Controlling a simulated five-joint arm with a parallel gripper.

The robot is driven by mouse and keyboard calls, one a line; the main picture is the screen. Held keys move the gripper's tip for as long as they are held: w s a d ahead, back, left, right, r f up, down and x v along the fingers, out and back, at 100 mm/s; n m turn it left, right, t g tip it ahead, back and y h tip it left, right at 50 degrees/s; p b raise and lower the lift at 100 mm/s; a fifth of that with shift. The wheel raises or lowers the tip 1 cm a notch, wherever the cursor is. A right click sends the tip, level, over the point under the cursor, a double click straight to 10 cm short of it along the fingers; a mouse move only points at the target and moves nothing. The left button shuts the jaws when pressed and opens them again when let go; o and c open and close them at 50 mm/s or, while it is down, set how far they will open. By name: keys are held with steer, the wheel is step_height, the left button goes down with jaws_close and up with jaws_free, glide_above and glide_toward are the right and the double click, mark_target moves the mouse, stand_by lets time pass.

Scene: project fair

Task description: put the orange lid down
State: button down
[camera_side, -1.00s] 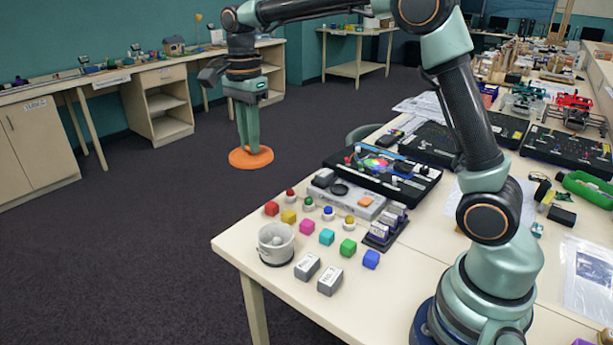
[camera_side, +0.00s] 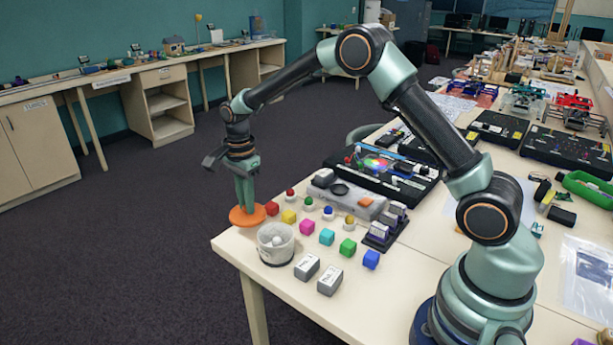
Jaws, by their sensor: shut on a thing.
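The orange lid (camera_side: 240,217) is a flat round disc at the table's left corner. My gripper (camera_side: 245,205) points down and is shut on the lid's top middle. The lid looks level and overlaps the table's far left edge in the picture. I cannot tell whether it touches the table. A white round tub (camera_side: 275,250) stands just in front and to the right of the lid, open at the top, with something pale inside.
Several coloured cubes, small knobs and two grey blocks (camera_side: 307,267) lie right of the tub. A black board (camera_side: 375,170) is behind them. Dark floor lies left of the table (camera_side: 232,245).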

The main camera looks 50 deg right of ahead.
steer(key=shift+f, duration=3)
steer(key=shift+f, duration=0.1)
steer(key=c, duration=0.9)
jaws_free()
steer(key=shift+o, duration=0.2)
